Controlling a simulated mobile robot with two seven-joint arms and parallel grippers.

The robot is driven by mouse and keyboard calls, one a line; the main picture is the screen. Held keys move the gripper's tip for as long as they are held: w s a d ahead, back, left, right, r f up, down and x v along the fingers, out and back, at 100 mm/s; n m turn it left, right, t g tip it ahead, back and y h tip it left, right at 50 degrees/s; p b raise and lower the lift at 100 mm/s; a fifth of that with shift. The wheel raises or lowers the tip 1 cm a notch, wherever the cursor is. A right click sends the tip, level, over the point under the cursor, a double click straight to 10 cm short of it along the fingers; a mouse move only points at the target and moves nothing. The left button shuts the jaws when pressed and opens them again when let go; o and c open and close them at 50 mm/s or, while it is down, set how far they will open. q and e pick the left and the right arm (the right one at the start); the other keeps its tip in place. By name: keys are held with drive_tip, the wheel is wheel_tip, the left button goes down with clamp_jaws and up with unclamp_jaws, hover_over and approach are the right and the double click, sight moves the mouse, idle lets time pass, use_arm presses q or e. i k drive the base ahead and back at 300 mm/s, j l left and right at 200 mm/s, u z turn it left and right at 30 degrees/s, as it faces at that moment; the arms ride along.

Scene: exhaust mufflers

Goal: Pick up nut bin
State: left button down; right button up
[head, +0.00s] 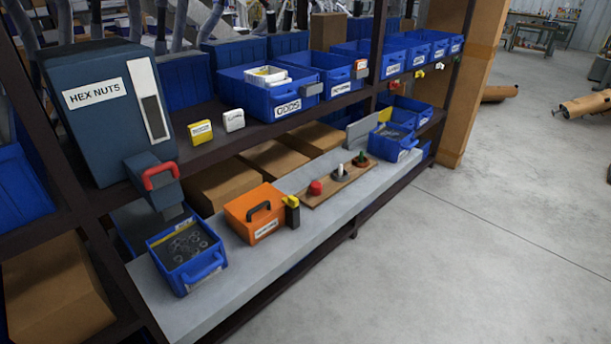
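A blue bin (173,277) holding grey ring-shaped pieces that look like nuts stands upright near the left end of the grey ledge. It has a handle on its front side. It sits below a dark blue dispenser (108,105) labelled HEX NUTS, which has a red-handled spout (158,178). Neither of my grippers shows in the head view.
An orange box (256,212) with a black handle stands right of the bin, beside a black-and-yellow item (292,212). A wooden board (339,184) with coloured knobs and another blue bin (394,143) are farther right. Clear concrete floor (450,260) lies in front.

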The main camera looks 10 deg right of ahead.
sight(391, 143)
drive_tip(key=i+l+z, duration=0.2)
drive_tip(key=i+l, duration=0.2)
drive_tip(key=l, duration=0.15)
drive_tip(key=i+l+z, duration=0.25)
drive_tip(key=i+l, duration=0.15)
drive_tip(key=i+l+z, duration=0.2)
drive_tip(key=i+l, duration=0.25)
drive_tip(key=i+l+z, duration=0.25)
drive_tip(key=i, duration=0.25)
drive_tip(key=i+l+z, duration=0.2)
drive_tip(key=i, duration=0.3)
drive_tip(key=l, duration=0.1)
